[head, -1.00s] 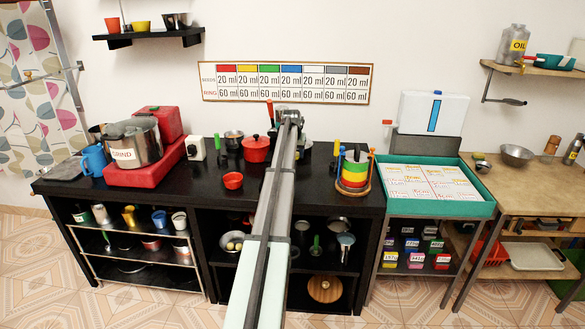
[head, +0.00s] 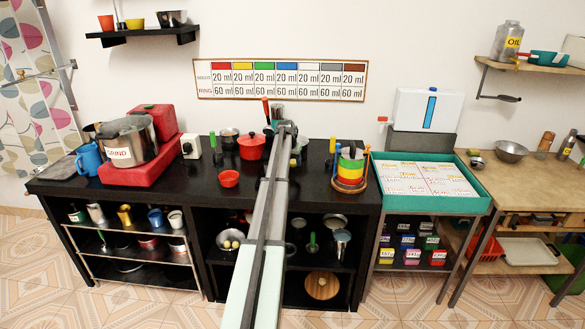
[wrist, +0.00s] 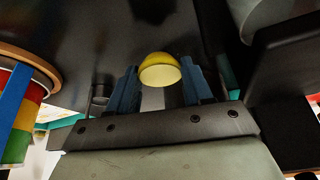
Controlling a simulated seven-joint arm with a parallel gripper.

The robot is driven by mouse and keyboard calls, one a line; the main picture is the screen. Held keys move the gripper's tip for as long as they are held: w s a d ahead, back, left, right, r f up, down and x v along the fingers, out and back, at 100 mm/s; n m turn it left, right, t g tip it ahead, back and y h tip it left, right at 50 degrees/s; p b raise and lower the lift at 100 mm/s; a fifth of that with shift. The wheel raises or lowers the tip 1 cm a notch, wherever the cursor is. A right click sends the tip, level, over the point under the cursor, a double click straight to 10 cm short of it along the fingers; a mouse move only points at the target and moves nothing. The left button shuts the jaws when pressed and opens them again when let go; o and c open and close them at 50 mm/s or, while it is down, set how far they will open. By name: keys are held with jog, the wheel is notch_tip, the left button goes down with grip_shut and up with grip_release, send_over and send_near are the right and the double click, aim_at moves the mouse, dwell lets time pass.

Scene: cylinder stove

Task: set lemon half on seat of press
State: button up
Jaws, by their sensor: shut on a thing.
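A yellow lemon half (wrist: 160,70) sits between the blue fingers of my gripper (wrist: 162,84) in the wrist view, with its pale cut face toward the camera. My gripper is shut on it, above a dark surface. In the head view my own arm reaches over the black counter and hides the gripper and the lemon half. A grey upright device (head: 277,114) with a red handle stands behind the arm's end; it may be the press, but its seat is hidden. I cannot tell how far the lemon half is from it.
A red pot (head: 251,146) and small red bowl (head: 229,179) stand left of my arm. A stack of coloured rings (head: 350,170) stands to its right, also close at the left in the wrist view. A red-based grinder (head: 134,150) is farther left; a teal tray (head: 483,203) is right.

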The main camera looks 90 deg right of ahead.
aim_at(292, 163)
jog(key=shift+f, duration=1.75)
jog(key=shift+f, duration=0.1)
jog(key=o, duration=1)
jog(key=shift+o, duration=0.2)
jog(key=v, duration=1.2)
